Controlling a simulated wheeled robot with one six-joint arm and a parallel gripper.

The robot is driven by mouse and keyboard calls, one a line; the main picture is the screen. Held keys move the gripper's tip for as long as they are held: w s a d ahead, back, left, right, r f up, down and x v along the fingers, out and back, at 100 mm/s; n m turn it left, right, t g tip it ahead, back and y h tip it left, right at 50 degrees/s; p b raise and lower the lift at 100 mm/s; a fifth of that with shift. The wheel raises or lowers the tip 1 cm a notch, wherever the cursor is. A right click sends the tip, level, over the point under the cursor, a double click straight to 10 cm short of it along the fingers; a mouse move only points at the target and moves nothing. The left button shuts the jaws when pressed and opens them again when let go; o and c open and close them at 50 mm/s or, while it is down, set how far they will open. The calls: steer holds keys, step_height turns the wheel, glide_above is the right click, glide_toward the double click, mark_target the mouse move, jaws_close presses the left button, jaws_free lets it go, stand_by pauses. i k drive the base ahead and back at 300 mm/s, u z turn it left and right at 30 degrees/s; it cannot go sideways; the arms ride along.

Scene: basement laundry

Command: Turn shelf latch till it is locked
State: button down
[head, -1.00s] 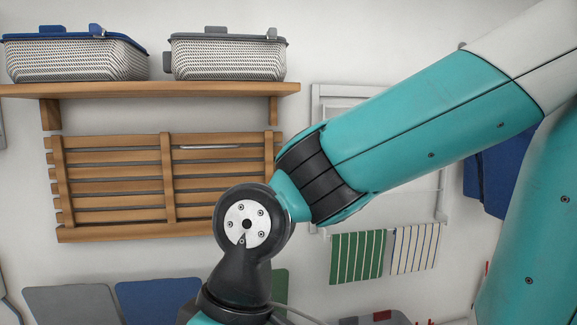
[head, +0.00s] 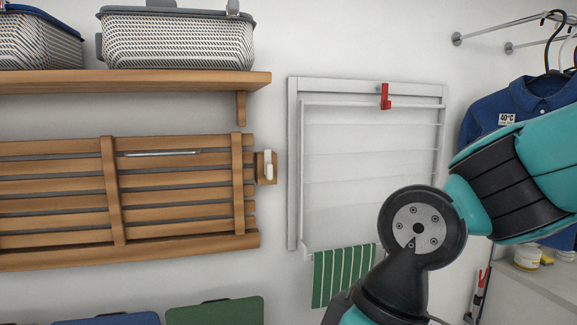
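The slatted wooden shelf (head: 112,190) hangs flat against the wall at the left of the head view. At its right edge a small wooden block (head: 261,168) is on the wall. A white latch (head: 268,165) sits on this block and looks upright. Whether it overlaps the shelf's edge is too small to tell. My gripper is out of view; only my arm's links and a joint show, at the right and apart from the latch in the picture.
A wooden wall shelf (head: 140,83) above carries two baskets (head: 180,42). Right of the latch is a white drying rack (head: 292,170) with a red catch (head: 385,97) and a green striped cloth (head: 342,276). A blue shirt (head: 520,98) hangs at the right.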

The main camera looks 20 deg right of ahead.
mark_target(268, 165)
steer(key=z, duration=1.8)
steer(key=k, duration=1.15)
steer(key=u, duration=1.3)
steer(key=i, duration=1)
